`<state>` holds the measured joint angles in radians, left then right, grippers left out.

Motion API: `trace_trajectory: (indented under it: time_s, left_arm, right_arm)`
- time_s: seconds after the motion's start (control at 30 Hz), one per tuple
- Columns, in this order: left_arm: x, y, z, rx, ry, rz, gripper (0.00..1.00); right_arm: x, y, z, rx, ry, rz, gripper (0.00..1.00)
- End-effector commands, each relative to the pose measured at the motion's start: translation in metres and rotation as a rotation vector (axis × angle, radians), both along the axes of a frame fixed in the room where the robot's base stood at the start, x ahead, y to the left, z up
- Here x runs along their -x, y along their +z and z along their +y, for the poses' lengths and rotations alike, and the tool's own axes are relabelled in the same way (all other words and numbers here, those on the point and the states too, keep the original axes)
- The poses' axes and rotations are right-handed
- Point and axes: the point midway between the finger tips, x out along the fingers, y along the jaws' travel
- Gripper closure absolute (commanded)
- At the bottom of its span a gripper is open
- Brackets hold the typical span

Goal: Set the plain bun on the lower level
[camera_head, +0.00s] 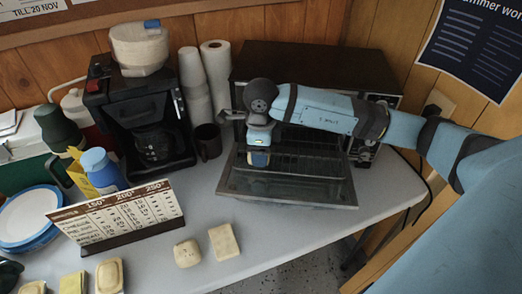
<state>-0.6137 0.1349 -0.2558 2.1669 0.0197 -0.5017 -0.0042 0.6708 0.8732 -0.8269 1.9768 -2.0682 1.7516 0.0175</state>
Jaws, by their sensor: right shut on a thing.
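The dark oven (300,62) stands at the back with its glass door (285,190) folded down towards me. A wire rack (318,165) shows just above the door; the oven's inner levels are mostly hidden by my right arm. My right gripper (259,153) points down at the left part of the oven's mouth. It is shut on a small pale yellow bun (259,160), of which only a little shows; I cannot tell if it touches the rack. Two pale buns, a squarish one (187,253) and a longer one (223,241), lie on the table's front. My left gripper is not in view.
A card with temperatures (120,215) stands left of the loose buns. More bread pieces (109,275) lie at the front left. A coffee maker (140,110), a dark mug (208,141) and paper rolls (217,75) stand left of the oven. The table (290,230) is clear before the door.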

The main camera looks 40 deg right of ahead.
Motion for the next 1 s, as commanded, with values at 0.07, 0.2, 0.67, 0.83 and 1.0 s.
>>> trace_trajectory:
  time_s: [0.07, 0.2, 0.67, 0.83, 1.0]
  left_arm:
    - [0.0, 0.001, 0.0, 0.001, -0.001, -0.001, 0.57]
    - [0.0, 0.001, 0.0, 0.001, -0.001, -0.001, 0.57]
    - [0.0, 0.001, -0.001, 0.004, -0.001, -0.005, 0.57]
    - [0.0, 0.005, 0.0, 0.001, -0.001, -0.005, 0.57]
    - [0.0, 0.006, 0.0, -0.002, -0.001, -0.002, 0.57]
  right_arm:
    - [0.0, 0.0, 0.0, 0.001, 0.0, -0.002, 0.65]
    - [0.0, 0.0, 0.0, 0.0, 0.0, -0.001, 0.65]
    - [0.0, -0.003, 0.0, 0.0, 0.0, -0.001, 0.16]
    - [-0.001, 0.004, 0.0, -0.001, 0.0, -0.002, 0.16]
    - [-0.001, 0.032, 0.0, 0.0, 0.0, -0.006, 0.16]
